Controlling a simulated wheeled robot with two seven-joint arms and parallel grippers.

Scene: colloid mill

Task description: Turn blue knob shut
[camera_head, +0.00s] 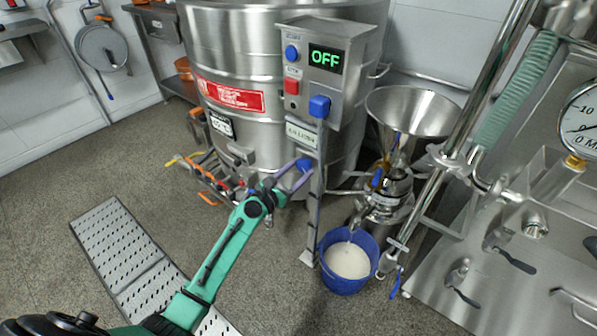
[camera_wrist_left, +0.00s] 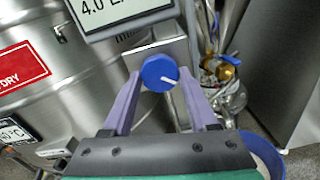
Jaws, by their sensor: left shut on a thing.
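The blue knob (camera_head: 304,164) sits low on the front of the steel control post, below the display box. In the left wrist view the gripper (camera_wrist_left: 158,82) is shut on the knob, which partly hides the contact. My right gripper is not in view.
A control box (camera_head: 322,95) with an OFF display and other blue and red controls is above. A steel vat (camera_head: 270,40) stands behind. A funnel mill (camera_head: 412,118) and a blue bucket (camera_head: 343,290) of pale liquid are to the right. A floor grate (camera_head: 120,240) lies left.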

